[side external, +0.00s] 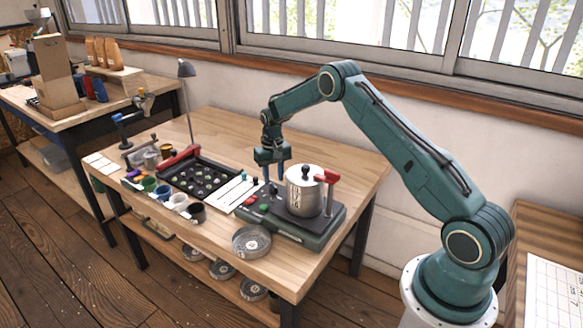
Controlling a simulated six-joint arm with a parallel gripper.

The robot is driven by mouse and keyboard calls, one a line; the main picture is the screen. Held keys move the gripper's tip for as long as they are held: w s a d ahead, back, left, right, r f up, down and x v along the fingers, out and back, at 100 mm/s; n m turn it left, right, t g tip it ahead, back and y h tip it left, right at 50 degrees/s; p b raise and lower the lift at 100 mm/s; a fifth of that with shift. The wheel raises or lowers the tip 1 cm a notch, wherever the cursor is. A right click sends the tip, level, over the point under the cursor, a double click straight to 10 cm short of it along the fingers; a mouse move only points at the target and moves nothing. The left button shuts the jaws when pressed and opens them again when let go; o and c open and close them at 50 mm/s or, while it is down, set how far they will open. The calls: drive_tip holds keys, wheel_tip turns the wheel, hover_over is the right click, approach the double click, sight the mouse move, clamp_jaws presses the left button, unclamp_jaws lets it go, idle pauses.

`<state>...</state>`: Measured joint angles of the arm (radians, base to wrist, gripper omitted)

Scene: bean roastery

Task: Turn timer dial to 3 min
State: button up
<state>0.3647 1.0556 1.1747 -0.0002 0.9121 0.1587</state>
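A roaster with a dark green base (310,232) stands near the right end of the workbench. It carries a metal drum (304,196) with a black lid knob. My gripper (273,181) points straight down over the base's back left part, just left of the drum. Its two fingers are apart, with their tips low by the panel. A small dark shape at the tips may be the timer dial, but its pointer and marks are too small to read. I cannot tell whether the fingers touch it.
A green button (264,208) and a red button (251,200) sit on the panel. A red-handled lever (327,177) stands right of the drum. A round metal tin (251,242) lies in front. A white sheet (233,192), a black tray (186,190) and several cups stand left.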

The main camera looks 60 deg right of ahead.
sight(274, 185)
drive_tip(key=shift+f, duration=1.55)
clamp_jaws()
